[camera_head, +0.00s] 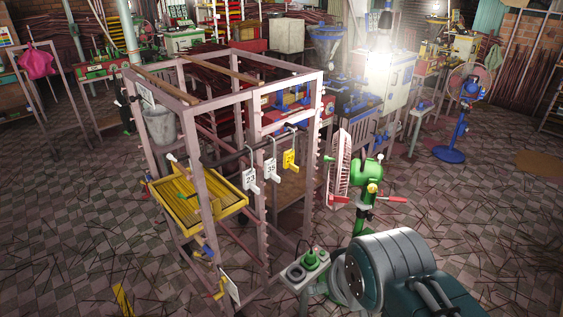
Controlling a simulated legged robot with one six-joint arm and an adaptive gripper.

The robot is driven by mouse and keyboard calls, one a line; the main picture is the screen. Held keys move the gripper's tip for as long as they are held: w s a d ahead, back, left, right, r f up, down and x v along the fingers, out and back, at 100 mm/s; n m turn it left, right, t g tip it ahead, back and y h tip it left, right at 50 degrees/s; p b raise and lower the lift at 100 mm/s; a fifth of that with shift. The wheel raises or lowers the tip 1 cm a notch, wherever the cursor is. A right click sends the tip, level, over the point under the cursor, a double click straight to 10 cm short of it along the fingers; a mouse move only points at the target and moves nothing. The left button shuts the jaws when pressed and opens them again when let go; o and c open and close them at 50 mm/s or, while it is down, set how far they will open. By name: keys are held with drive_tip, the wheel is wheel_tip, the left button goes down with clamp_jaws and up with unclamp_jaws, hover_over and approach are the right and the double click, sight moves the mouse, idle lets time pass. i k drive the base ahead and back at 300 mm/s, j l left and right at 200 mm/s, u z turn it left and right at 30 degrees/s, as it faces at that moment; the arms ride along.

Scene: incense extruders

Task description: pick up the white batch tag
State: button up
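Two white batch tags with dark numbers hang side by side from a dark horizontal bar on the pinkish metal rack. The left white tag (249,179) and the right white tag (270,169) are close together, and the digits are too small to read surely. A yellow tag (290,160) hangs to their right on the same bar. I cannot tell which white tag is meant. My gripper does not show. Only a grey and dark teal part of my arm is in view at the bottom right, well apart from the tags.
The rack (203,165) holds a yellow slatted tray (190,221) on its left. A small pale stool (304,272) is at the rack's front right. Tiled floor (470,225) with scattered sticks lies open at right.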

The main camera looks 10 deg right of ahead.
sight(270, 165)
drive_tip(key=i+j+z, duration=0.1)
drive_tip(key=i, duration=0.35)
drive_tip(key=i+j+z, duration=0.1)
drive_tip(key=i, duration=0.3)
drive_tip(key=j, duration=0.1)
